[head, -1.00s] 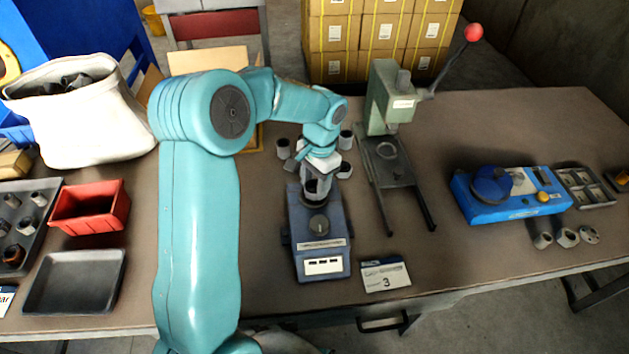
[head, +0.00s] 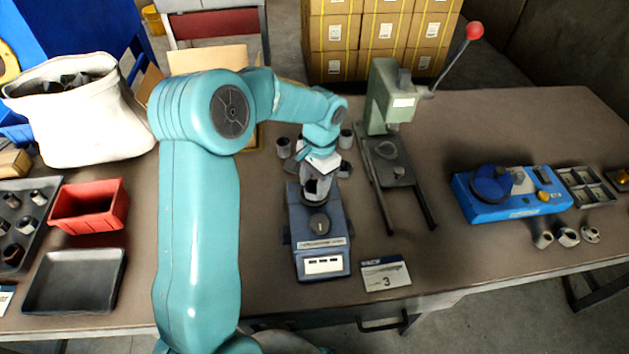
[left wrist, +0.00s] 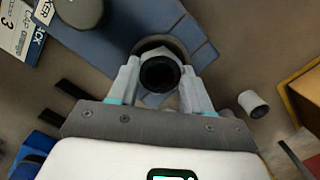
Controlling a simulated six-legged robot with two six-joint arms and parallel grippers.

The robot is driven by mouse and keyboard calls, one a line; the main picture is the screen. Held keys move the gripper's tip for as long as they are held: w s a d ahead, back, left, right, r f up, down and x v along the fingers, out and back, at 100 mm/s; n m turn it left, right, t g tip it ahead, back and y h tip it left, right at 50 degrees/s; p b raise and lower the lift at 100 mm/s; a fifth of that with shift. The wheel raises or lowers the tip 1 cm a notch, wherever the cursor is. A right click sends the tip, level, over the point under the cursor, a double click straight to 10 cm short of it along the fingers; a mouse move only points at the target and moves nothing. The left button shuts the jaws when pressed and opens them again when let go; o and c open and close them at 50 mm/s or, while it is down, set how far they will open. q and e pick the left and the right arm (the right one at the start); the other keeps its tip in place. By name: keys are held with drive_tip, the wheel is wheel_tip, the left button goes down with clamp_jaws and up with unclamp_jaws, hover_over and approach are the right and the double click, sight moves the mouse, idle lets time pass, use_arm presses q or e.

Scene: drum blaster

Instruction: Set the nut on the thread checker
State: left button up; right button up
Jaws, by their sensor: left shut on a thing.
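The thread checker (head: 322,262) is a blue-grey box with a dark round knob on top and a white label at its front, near the middle of the table. My left gripper (head: 319,178) is over its far end, pointing down. It is shut on a dark, hollow, ring-like nut (left wrist: 160,73), with one light finger on each side in the left wrist view (left wrist: 160,84). A round rim of the checker (left wrist: 160,42) shows behind the nut. I cannot tell whether the nut touches the checker. My right gripper is not in view.
A green press (head: 383,110) with a red-ended lever stands right of the checker. Loose grey nuts (head: 283,147) stand behind it. A card marked 3 (head: 386,273) lies in front. A blue device (head: 510,195) is at right; a red bin (head: 92,207) and black tray (head: 75,281) are at left.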

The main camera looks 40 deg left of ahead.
use_arm(q)
drive_tip(key=shift+f, duration=0.4)
drive_tip(key=o, duration=0.9)
drive_tip(key=shift+r, duration=0.1)
drive_tip(key=r+p, duration=0.2)
drive_tip(key=r, duration=0.1)
drive_tip(key=w+r+p, duration=0.1)
drive_tip(key=r+p, duration=0.2)
drive_tip(key=r, duration=0.1)
drive_tip(key=r+p, duration=0.3)
drive_tip(key=r, duration=0.1)
drive_tip(key=shift+w+d, duration=0.1)
drive_tip(key=shift+w, duration=0.05)
drive_tip(key=shift+f, duration=0.1)
